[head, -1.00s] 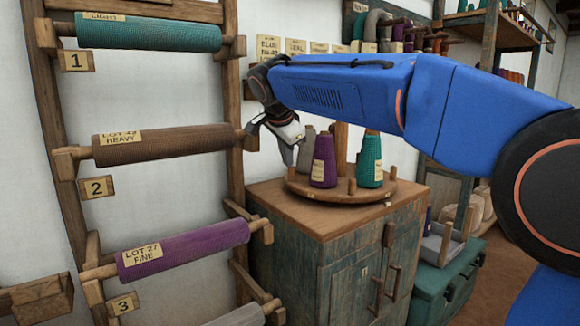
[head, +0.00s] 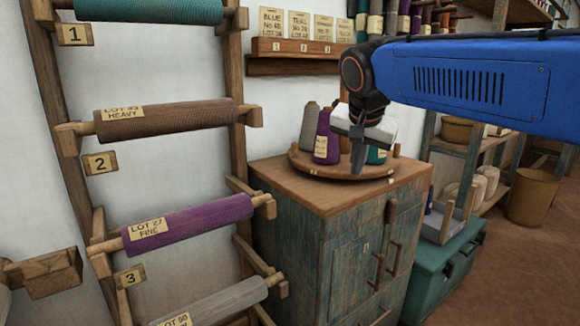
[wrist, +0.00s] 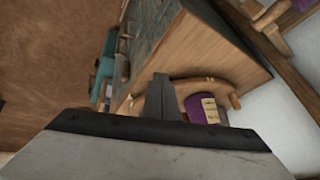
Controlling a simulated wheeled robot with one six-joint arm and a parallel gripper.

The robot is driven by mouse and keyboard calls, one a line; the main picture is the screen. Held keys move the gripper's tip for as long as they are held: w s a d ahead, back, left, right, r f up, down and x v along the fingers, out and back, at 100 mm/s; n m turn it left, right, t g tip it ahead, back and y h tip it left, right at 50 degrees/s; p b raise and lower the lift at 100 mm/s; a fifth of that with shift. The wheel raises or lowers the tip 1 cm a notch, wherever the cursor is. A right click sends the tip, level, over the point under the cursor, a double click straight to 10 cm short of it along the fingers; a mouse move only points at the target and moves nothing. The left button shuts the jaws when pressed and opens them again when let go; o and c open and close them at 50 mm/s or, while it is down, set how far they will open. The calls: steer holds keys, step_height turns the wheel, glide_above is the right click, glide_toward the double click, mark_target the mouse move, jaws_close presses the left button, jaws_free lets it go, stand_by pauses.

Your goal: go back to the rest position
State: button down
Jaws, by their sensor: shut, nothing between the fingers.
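My gripper (head: 358,160) hangs from my blue arm in front of the round wooden tray (head: 300,161) on the cabinet, in the head view. Its fingers are shut with nothing between them and point down. In the wrist view the shut fingers (wrist: 161,98) stand in front of the tray's edge. On the tray are a purple cone (head: 326,138), a grey cone (head: 309,128) and a teal cone (head: 376,156) partly hidden behind my gripper. The purple cone also shows in the wrist view (wrist: 198,108).
A wooden rack with rolls on numbered pegs (head: 190,222) stands at the left. The cabinet (head: 335,240) is below the tray. A teal chest (head: 445,265) sits right of it, and a basket (head: 532,195) is farther right. A card shelf (head: 300,47) is on the wall. Brown floor lies open at the right.

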steer(key=s+d+f+n, duration=0.3)
steer(key=s+d+f, duration=0.3)
steer(key=s+f, duration=0.6)
steer(key=s+d+f+n+g+y, duration=0.1)
steer(key=s+d+f+n, duration=0.2)
steer(key=s+d+f, duration=0.4)
steer(key=s+f, duration=0.6)
steer(key=s, duration=0.1)
steer(key=shift+s+n, duration=0.25)
steer(key=shift+n, duration=0.05)
